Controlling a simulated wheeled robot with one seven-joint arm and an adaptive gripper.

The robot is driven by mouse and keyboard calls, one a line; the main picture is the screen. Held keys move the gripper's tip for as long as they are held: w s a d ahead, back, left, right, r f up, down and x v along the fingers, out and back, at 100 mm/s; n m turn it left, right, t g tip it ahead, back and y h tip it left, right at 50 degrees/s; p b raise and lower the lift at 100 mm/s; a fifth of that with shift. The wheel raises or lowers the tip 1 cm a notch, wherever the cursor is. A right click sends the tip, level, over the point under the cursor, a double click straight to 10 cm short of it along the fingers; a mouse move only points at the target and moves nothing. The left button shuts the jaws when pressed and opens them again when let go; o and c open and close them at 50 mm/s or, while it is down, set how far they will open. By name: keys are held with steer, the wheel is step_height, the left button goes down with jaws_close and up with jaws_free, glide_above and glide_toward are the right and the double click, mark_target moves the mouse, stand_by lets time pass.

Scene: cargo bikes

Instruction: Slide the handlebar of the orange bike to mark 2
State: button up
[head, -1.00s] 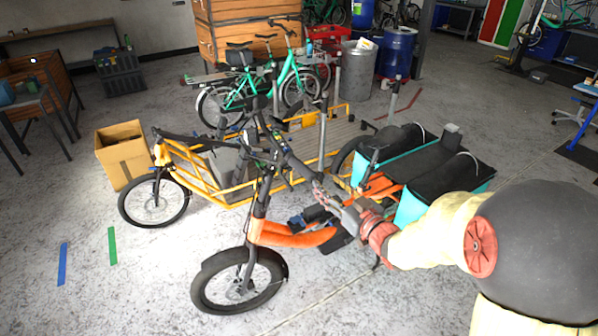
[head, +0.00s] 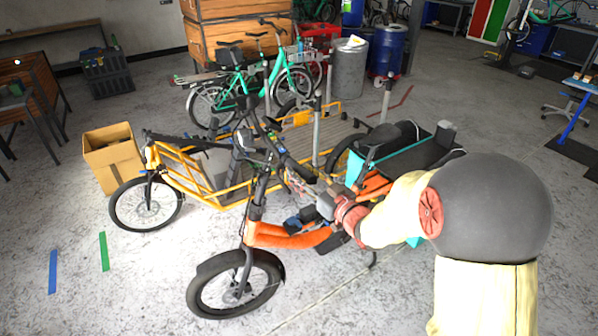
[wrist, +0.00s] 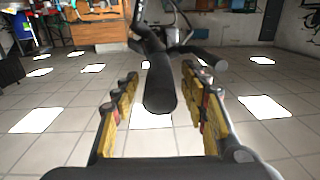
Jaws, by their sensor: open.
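The orange bike (head: 292,238) stands in the middle of the head view, front wheel toward the lower left. Its dark handlebar (head: 268,138) rises above the front post. My gripper (head: 298,178) reaches in from the right, just behind the handlebar's near end. In the wrist view, the black handlebar grip (wrist: 160,92) points toward the camera between the spread, yellow-padded fingers of my gripper (wrist: 160,76). Gaps show on both sides of the grip. Numbered marks are too small to make out.
A yellow cargo bike (head: 232,188) stands close behind the orange bike. The orange bike's teal rear box (head: 354,173) is near my arm. A cardboard box (head: 113,158) sits at left. Floor is open at front left, with blue tape (head: 53,272) and green tape (head: 104,251).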

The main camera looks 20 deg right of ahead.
steer(key=shift+x, duration=1.15)
steer(key=shift+c, duration=1)
jaws_close()
